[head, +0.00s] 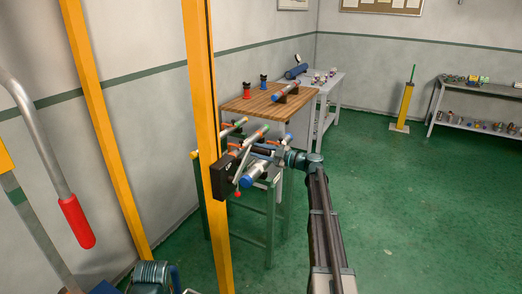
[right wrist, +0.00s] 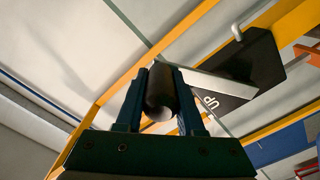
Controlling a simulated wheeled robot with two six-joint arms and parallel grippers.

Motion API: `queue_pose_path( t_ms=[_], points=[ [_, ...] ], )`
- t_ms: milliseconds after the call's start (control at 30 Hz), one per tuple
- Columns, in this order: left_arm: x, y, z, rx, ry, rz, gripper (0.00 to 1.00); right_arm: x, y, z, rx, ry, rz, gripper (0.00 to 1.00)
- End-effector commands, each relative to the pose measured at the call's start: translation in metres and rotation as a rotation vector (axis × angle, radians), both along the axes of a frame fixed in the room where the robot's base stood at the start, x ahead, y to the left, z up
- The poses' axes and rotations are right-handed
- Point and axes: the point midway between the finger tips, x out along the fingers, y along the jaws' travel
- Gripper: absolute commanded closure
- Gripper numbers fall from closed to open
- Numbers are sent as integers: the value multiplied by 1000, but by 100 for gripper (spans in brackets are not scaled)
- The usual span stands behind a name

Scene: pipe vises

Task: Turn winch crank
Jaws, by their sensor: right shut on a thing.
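The winch is a black box (head: 222,174) on the yellow upright post. A pale crank arm (head: 243,170) shows beside it in the head view. In the right wrist view the black winch plate (right wrist: 250,72) carries the letters "UP", and the pale crank arm (right wrist: 212,84) crosses it. My right gripper (head: 270,153) is at the crank. Its two teal fingers are shut around the dark cylindrical crank handle (right wrist: 160,90), whose round end faces the wrist camera. My left gripper is not visible; only a teal part that looks like my left arm shows at the bottom left.
A red-gripped lever (head: 77,222) hangs at the left.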

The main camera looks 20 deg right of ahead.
Motion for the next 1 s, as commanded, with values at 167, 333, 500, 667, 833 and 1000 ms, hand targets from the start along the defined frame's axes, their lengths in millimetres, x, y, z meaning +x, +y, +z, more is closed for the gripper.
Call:
queue_pose_path(
  t_ms=[167,333,500,667,833,1000],
  points=[
    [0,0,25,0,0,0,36,-11,14,28,16,1,0,100],
    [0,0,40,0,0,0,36,-23,30,42,17,1,2,100],
    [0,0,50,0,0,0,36,-37,47,52,18,2,5,100],
    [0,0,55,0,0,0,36,-48,62,57,16,3,10,100],
    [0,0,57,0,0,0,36,-57,73,57,-29,-23,11,100],
    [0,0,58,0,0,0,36,-65,82,58,-97,-75,11,100]
  ],
)
